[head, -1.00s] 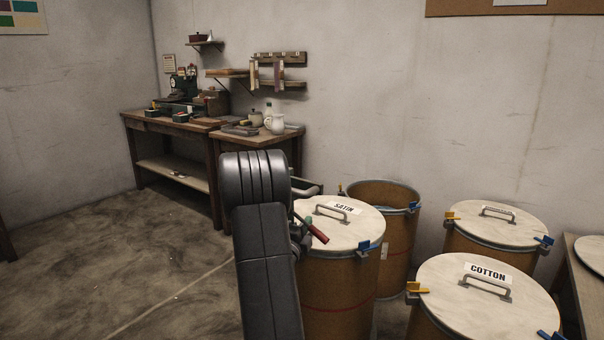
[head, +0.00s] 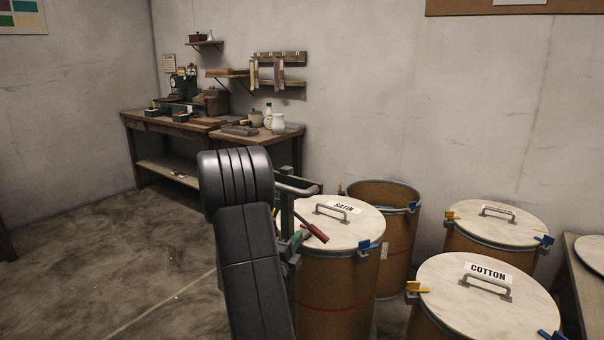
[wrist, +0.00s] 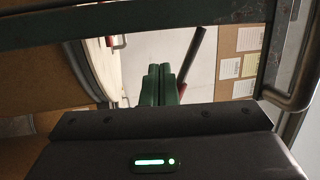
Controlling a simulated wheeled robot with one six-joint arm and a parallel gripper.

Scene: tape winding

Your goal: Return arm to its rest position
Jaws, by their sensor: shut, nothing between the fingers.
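My arm (head: 245,250) rises dark and jointed from the bottom middle of the head view. It stands in front of the left side of the SATIN drum.
A green upright frame (head: 286,215) with a grey top stands close behind my arm, beside the SATIN drum (head: 335,270). A red-handled lever (head: 314,232) sticks out over the lid. The COTTON drum (head: 470,320) is at right. Floor at left (head: 100,270) is clear.

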